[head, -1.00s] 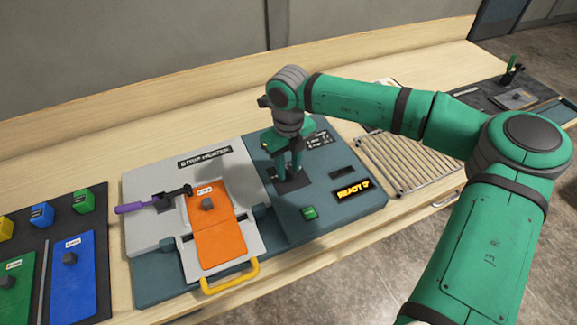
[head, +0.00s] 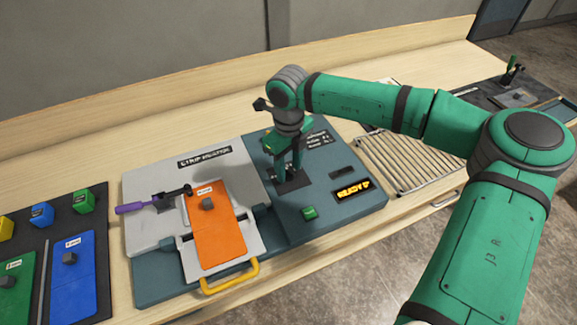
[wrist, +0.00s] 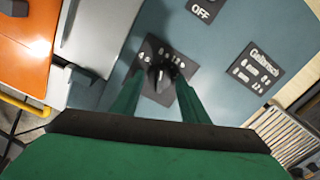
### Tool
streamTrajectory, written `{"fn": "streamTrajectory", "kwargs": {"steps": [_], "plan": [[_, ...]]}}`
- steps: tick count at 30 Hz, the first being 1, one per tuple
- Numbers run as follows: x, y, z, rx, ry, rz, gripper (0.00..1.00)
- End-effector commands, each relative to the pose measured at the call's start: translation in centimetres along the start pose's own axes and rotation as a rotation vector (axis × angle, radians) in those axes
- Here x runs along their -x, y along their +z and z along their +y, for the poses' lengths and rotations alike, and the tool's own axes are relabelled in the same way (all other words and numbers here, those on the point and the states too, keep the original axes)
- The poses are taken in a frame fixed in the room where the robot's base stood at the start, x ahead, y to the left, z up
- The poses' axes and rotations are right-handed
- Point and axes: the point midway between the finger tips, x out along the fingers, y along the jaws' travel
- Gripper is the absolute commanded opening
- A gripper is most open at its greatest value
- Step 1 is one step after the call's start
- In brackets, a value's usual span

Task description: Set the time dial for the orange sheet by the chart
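The orange sheet (head: 218,235) lies on the light grey plate of the console, with a dark grey block on it. The time dial is a dark knob (wrist: 159,76) on a black plate with pale marks, (head: 293,181) in the head view. The chart (head: 318,139) is a small black panel with pale rows behind the dial; it also shows in the wrist view (wrist: 256,69), too small to read surely. My gripper (wrist: 160,82) points down over the dial, fingers apart on both sides of the knob. I see no clear contact. The knob's exact setting is unclear.
A purple-handled lever (head: 135,208) and yellow handle (head: 231,277) are left. A wire rack (head: 405,163) stands right.

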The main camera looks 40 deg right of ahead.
Motion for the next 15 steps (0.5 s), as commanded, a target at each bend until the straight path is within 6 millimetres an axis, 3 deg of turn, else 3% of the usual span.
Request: {"fn": "streamTrajectory", "kwargs": {"steps": [10, 15], "plan": [[0.1, 0.1, 0.0, 0.000, 0.000, -0.002, 0.49], [1.6, 0.1, 0.0, 0.000, -0.001, -0.002, 0.49]]}}
